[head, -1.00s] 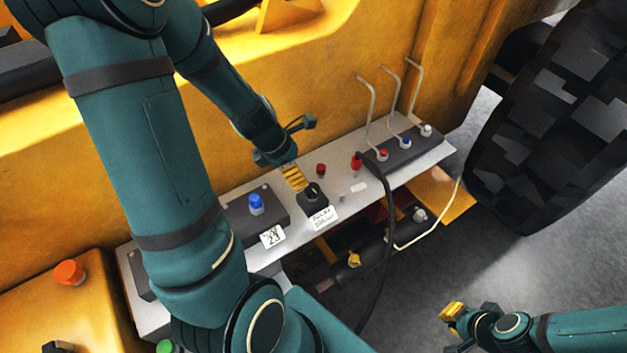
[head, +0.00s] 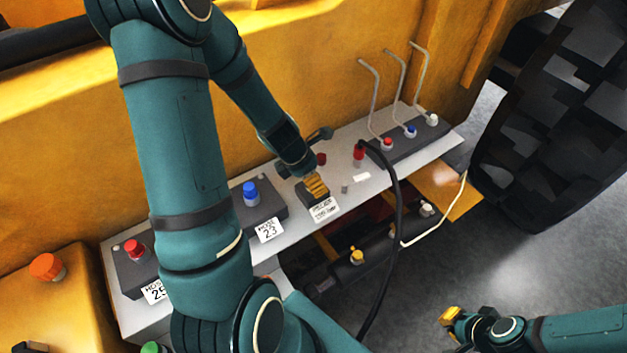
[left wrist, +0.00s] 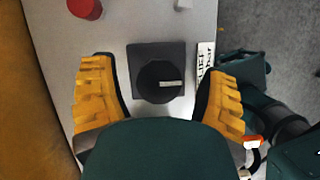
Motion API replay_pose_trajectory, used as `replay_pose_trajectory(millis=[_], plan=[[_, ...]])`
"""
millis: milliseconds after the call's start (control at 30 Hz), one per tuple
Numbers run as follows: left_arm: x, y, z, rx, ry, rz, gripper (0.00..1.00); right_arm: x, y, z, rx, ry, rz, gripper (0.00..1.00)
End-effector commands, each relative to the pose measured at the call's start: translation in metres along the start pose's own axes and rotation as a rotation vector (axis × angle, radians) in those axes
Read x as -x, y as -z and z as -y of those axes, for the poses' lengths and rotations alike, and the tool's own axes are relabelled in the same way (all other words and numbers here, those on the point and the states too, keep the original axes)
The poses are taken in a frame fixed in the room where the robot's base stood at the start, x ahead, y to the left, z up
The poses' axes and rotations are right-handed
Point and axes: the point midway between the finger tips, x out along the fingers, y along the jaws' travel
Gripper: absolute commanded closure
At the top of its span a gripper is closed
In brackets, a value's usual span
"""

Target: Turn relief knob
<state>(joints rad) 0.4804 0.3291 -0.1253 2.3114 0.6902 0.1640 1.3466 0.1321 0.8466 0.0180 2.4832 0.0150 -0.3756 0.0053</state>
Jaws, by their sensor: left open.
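The relief knob (left wrist: 158,84) is a round black knob with a white pointer mark, on a dark square base (left wrist: 139,54) beside a white label (left wrist: 205,60). The pointer is aimed toward the label. My left gripper (left wrist: 160,66) is open, with one yellow finger on each side of the knob and its base; I cannot tell whether either finger touches. In the head view my left gripper (head: 317,184) covers the knob, and part of the base (head: 313,201) and the label (head: 324,209) show. My right gripper (head: 450,316) is far off at lower right; its jaw state is unclear.
The grey panel also carries a blue knob (head: 250,193), a red knob (head: 134,249), a red fitting with a black hose (head: 397,200), and several bent levers (head: 397,85). A small red button (head: 321,158) is close behind my left gripper. A large tyre (head: 555,120) stands right.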

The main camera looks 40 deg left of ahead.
Motion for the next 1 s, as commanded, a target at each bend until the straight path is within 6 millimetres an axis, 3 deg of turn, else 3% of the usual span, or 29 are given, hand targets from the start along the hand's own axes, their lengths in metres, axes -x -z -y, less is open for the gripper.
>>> replay_pose_trajectory(millis=[333, 367, 533, 1000], plan=[[-0.0032, -0.0003, -0.0002, 0.000, -0.001, 0.000, 0.25, -0.0014, 0.0000, -0.0003, 0.001, 0.000, 0.000, 1.00], [-0.0032, -0.0003, -0.0002, 0.000, -0.001, 0.000, 0.31, -0.0014, 0.0000, -0.0003, 0.001, 0.000, 0.000, 1.00], [-0.0032, -0.0003, -0.0001, 0.000, -0.001, 0.000, 0.91, -0.0014, -0.0001, -0.0002, 0.001, 0.000, 0.000, 1.00], [-0.0031, -0.0004, 0.0006, -0.076, 0.034, -0.001, 0.93, 0.0033, 0.0005, 0.0013, 0.001, 0.001, 0.000, 1.00]])
